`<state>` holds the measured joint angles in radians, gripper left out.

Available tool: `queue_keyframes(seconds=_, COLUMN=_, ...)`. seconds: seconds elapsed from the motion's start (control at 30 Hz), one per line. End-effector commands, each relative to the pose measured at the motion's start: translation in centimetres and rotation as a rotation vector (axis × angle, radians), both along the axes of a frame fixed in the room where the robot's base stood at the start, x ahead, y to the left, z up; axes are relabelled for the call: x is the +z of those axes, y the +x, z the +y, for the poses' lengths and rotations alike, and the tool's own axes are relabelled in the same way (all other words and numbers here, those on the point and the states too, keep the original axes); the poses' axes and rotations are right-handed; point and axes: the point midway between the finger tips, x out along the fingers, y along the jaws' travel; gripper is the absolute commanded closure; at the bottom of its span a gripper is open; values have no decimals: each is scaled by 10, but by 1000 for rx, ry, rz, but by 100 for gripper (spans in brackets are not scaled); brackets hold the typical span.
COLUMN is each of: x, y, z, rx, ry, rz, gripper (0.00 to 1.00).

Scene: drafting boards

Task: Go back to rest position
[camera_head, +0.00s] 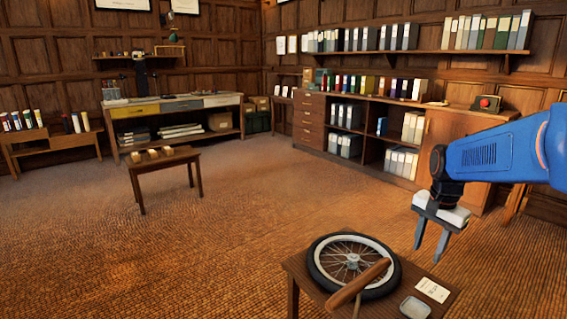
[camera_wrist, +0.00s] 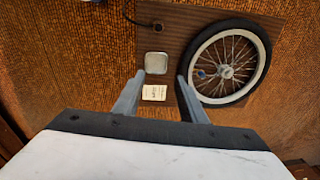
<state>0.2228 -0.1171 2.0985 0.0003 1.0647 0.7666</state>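My gripper (camera_head: 431,243) hangs at the end of my blue arm on the right of the head view, fingers pointing down. It is open and empty, above and beyond the right side of a small wooden table (camera_head: 297,270). In the wrist view my gripper (camera_wrist: 160,92) shows its two fingers apart, with the table top (camera_wrist: 172,40) below them. No object is between the fingertips.
On the small table are a spoked wheel (camera_head: 328,278), a wooden-handled tool (camera_head: 362,281), a paper label (camera_head: 432,290) and a small metal dish (camera_head: 414,307). A low table (camera_head: 166,162) with small blocks stands farther left. Shelves line the back wall. The middle floor is clear.

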Motion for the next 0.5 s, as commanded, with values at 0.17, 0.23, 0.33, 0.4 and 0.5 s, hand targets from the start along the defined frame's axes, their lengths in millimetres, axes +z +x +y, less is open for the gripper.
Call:
queue_keyframes(seconds=0.17, x=15, y=-44, z=28, rx=171, ry=-28, rz=-55, gripper=62)
queue_keyframes(seconds=0.23, x=18, y=-61, z=37, rx=239, ry=-40, rz=-75, gripper=62)
queue_keyframes(seconds=0.33, x=21, y=-85, z=50, rx=336, ry=-60, rz=-104, gripper=62)
queue_keyframes(seconds=0.4, x=22, y=-101, z=57, rx=403, ry=-73, rz=-123, gripper=62)
queue_keyframes(seconds=0.5, x=21, y=-126, z=68, rx=500, ry=-96, rz=-150, gripper=62)
